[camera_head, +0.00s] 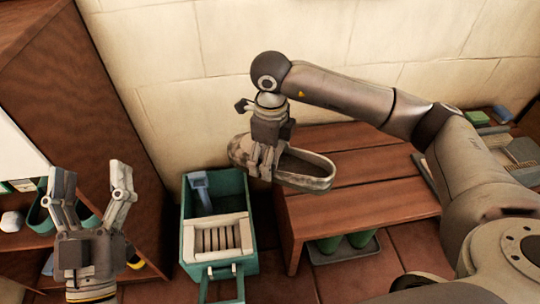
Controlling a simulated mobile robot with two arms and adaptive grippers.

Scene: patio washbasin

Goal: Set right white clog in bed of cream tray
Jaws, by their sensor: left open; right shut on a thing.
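A pale, mottled grey-white clog (306,170) with a dark hollow opening is held in the air by my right gripper (263,166). The fingers are shut on its left part and hide some of it. The clog is above the left end of the wooden bench, right of the teal crate. A cream slatted tray (219,237) sits in the front part of the teal crate; its slatted bed looks empty. My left gripper (91,190) is open and empty, pointing up the picture at the lower left, apart from the crate.
The teal crate (250,262) stands on the tiled floor with a blue item (200,189) at its back. The wooden bench (375,200) is clear in the middle. Green footwear (328,244) stands on a grey tray below it. A wooden shelf unit (70,95) rises at left.

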